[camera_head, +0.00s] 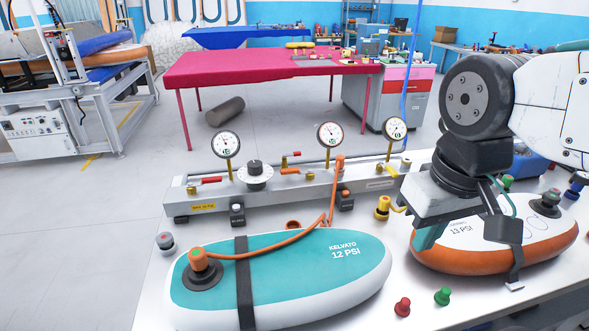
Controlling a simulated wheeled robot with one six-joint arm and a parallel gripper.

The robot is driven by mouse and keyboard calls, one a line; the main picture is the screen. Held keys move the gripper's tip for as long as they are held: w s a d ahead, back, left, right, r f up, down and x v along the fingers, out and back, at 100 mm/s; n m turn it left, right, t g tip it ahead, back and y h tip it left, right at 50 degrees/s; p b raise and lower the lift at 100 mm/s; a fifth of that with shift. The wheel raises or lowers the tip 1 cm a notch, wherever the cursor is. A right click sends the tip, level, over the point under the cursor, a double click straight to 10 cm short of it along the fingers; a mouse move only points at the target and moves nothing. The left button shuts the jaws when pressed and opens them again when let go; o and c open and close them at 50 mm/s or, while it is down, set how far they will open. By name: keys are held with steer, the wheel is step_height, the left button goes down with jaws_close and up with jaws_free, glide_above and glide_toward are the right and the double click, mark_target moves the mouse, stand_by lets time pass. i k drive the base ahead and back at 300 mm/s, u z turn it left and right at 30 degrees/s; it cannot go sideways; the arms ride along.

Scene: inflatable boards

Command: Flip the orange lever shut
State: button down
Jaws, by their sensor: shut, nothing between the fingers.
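An orange upright piece (339,178) stands on the long grey manifold (275,188), near its middle gauge. It looks like the orange lever, though it overlaps the orange hose (290,240) and I cannot clearly tell the two apart. My gripper (432,208) is shut and empty. It hangs at the right, over the left part of the white and orange board, apart from the upright piece. Its fingertips are hard to make out.
A teal and white board (290,270) lies in front of the manifold, with the orange hose on its valve. The white and orange board (470,262) lies under my arm. Red (402,307) and green (442,296) caps sit at the front. Three gauges rise behind the manifold.

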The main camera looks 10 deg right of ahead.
mark_target(291, 171)
steer(key=k, duration=0.5)
steer(key=u, duration=2.35)
steer(key=i, duration=0.35)
steer(key=z, duration=2.35)
steer(key=i, duration=0.5)
steer(key=z, duration=0.1)
